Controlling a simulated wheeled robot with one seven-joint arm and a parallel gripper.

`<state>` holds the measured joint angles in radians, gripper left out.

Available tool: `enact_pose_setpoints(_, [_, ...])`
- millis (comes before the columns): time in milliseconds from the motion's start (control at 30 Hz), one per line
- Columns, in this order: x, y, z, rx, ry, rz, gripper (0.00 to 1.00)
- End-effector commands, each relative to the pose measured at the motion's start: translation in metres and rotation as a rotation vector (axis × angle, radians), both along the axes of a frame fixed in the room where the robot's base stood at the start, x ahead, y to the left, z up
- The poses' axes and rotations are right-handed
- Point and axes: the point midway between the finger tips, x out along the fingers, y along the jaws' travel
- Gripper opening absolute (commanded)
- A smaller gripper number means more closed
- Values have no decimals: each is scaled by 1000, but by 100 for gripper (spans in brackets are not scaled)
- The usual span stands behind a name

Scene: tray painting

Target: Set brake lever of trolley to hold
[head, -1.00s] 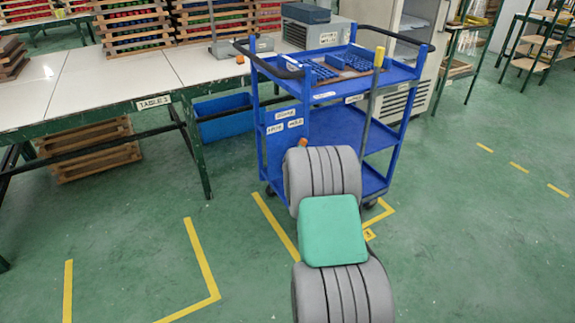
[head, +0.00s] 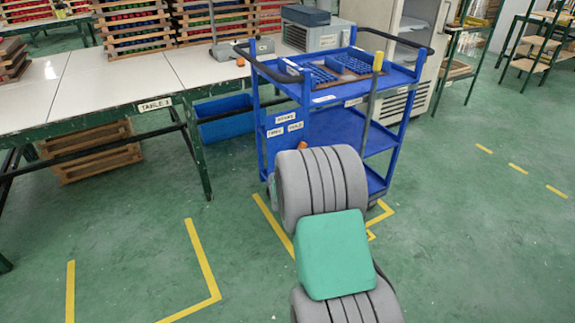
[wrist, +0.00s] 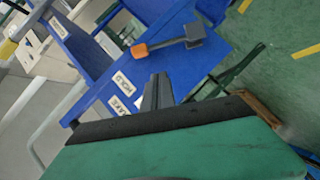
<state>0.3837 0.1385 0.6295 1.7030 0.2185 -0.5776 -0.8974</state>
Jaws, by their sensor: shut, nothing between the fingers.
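The blue trolley (head: 345,128) stands beside the table, with white labels on its side panel. In the wrist view, the brake lever (wrist: 165,44) is a dark bar with an orange end, running to a grey block on the blue panel (wrist: 85,45). A label reading HOLD (wrist: 122,83) is near the orange end; another label below it is partly hidden. My gripper (wrist: 157,80) is shut and empty, just below the lever in the picture, with a gap showing. In the head view, my arm hides the gripper and most of the lever; only the orange end (head: 302,145) shows.
The table (head: 110,85) with crates is at the left, and a blue bin (head: 225,118) sits under it. A grey post with a yellow top (head: 378,62) rises at the trolley's near side. Green floor with yellow lines is clear left and right.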

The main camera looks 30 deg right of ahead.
Motion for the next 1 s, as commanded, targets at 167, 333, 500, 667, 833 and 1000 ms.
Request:
enact_pose_setpoints(167, [-29, 22, 12, 0, 0, 4, 0])
enact_pose_setpoints(333, [-41, 29, 14, 0, 1, 2, 0])
enact_pose_setpoints(500, [-42, 29, 14, 0, 1, 2, 0])
enact_pose_setpoints(667, [-42, 29, 14, 0, 1, 2, 0])
enact_pose_setpoints(833, [-42, 41, 36, 55, 7, 2, 0])
enact_pose_setpoints(1000, [-69, 121, 125, 406, 104, -22, 0])
